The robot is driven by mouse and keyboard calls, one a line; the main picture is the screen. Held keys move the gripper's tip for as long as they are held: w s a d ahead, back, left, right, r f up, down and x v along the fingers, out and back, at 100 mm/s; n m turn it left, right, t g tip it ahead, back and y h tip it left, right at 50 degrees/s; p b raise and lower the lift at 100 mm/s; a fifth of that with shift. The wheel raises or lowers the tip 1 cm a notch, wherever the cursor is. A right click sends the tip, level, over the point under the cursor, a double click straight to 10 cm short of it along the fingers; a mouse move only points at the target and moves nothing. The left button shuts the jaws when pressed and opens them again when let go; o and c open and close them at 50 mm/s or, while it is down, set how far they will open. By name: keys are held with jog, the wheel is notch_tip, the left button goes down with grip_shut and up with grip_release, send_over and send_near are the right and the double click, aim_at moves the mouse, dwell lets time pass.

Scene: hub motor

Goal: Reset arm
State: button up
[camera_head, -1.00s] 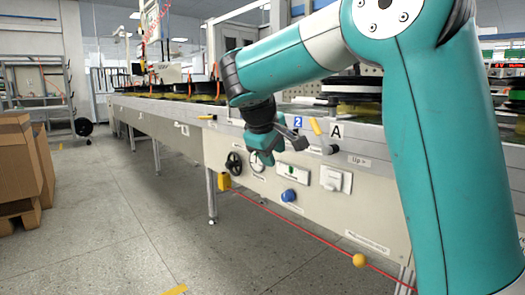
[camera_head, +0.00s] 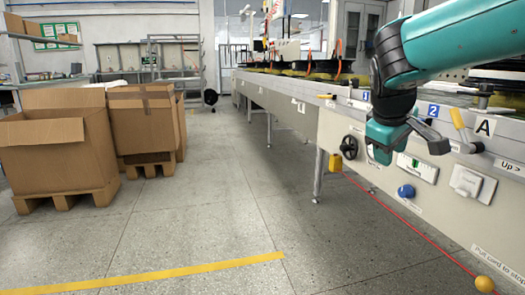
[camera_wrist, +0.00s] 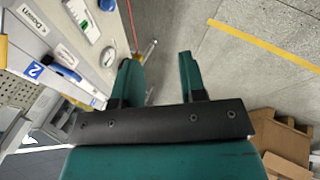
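My gripper (camera_head: 380,142) hangs at the upper right of the head view, in front of the panel of the workbench (camera_head: 330,128). In the wrist view my gripper (camera_wrist: 158,78) shows two teal fingers spread apart, with nothing between them but the floor behind. My teal arm reaches in from the upper right of the head view.
The panel bears a black handwheel (camera_head: 352,147), a blue knob (camera_head: 405,191), a white switch (camera_head: 466,183) and a yellow-handled lever (camera_head: 458,121). A red cord ends in a yellow ball (camera_head: 485,284). Cardboard boxes (camera_head: 58,145) stand on pallets at the left. The floor between is clear.

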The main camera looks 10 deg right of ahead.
jog(key=s+a+n+g+y+p, duration=0.15)
jog(key=s+a+y+p, duration=0.25)
jog(key=s+a, duration=0.75)
jog(key=s+a+n+g+y+p, duration=0.15)
jog(key=s+a+y+p, duration=0.3)
jog(key=s+a, duration=0.7)
notch_tip(320, 180, up, 36)
jog(key=s+d+p, duration=0.2)
jog(key=p, duration=3.3)
jog(key=shift+d+f+g, duration=0.2)
jog(key=shift+g, duration=0.2)
